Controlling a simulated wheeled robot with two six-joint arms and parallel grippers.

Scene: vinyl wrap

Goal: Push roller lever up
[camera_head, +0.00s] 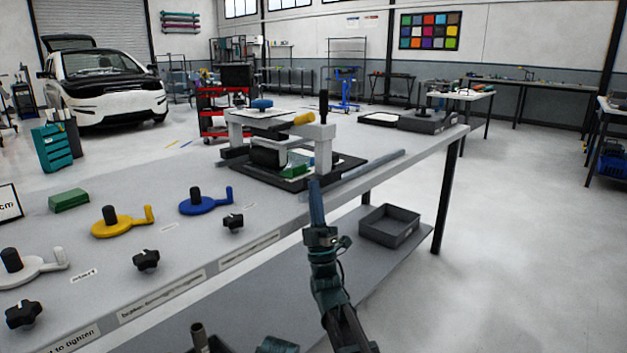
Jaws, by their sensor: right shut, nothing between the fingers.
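The roller press (324,148) stands on a black base at the far end of the workbench, with a pale frame, a blue knob on top and a small green block low inside. An upright black handle (323,105) rises from the frame's right post, and a yellow cylinder (304,118) sticks out beside it. I cannot tell for certain which of these is the roller lever. My right gripper (315,185) is shut and empty, pointing up in front of the right post, below the handle. Contact with the press cannot be made out. My left gripper is not in view.
The workbench (150,255) carries yellow (122,224), blue (205,205) and white (30,268) cranks, several black star knobs and a green block (69,200). A grey bar (365,173) lies along its edge right of the press. A grey bin (388,226) sits on the lower shelf.

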